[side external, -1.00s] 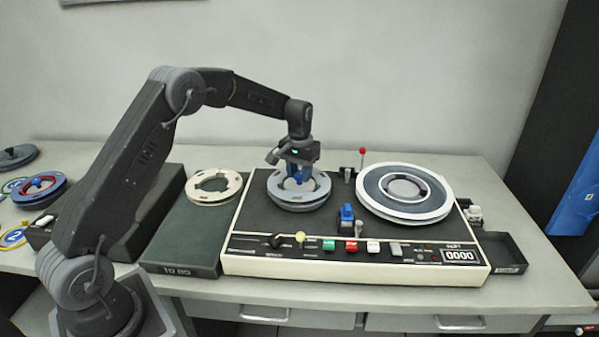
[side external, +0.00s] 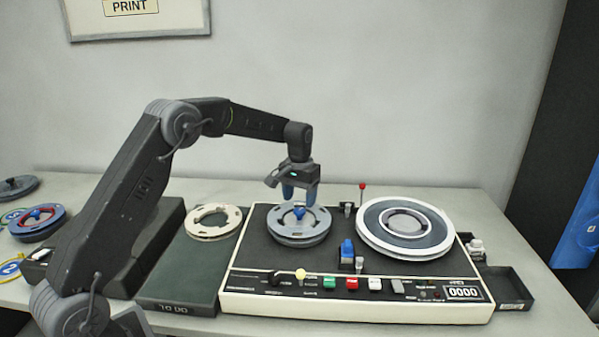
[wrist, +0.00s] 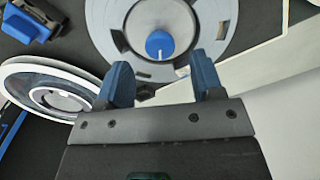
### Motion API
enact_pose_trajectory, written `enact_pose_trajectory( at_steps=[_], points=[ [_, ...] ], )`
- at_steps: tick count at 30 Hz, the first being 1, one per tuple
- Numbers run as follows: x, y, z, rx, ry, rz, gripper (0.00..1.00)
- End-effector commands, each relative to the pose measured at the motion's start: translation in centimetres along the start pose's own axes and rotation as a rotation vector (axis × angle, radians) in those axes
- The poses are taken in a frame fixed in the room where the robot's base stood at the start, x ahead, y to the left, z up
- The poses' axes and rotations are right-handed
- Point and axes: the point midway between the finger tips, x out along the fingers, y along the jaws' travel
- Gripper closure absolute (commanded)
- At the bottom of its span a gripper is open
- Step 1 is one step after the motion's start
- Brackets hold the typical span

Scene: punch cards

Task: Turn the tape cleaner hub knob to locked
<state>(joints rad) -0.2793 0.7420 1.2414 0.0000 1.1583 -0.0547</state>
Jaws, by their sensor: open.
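The tape cleaner (side external: 350,304) is a cream-edged black machine on the table. The hub knob (side external: 298,212) is blue and sits at the centre of a grey reel (side external: 300,233) on the machine's left side. The knob also shows in the wrist view (wrist: 159,44), with a white line on it pointing toward my gripper. My gripper (side external: 299,196) is just above the knob, pointing down. In the wrist view my gripper's blue fingers (wrist: 161,82) are open and apart, with nothing between them. I cannot read any lock marking.
A large white-rimmed reel (side external: 405,228) sits on the machine's right side. A blue tape head part (side external: 347,250) and a red-tipped lever (side external: 362,187) stand between the reels. A cream ring (side external: 213,222) lies on a dark green box (side external: 185,270) at left.

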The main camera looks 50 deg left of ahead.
Motion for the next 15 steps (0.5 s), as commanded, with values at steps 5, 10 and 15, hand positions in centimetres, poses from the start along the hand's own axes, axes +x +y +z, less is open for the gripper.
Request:
enact_pose_trajectory(
  at_steps=[5,10,15],
  points=[
    [-4.3,0.0,-0.1,0.0,0.006,0.0,0.39],
    [-7.6,0.0,0.0,0.0,0.004,0.0,0.39],
    [-9.6,0.0,0.0,0.0,0.002,0.0,0.39]
  ],
)
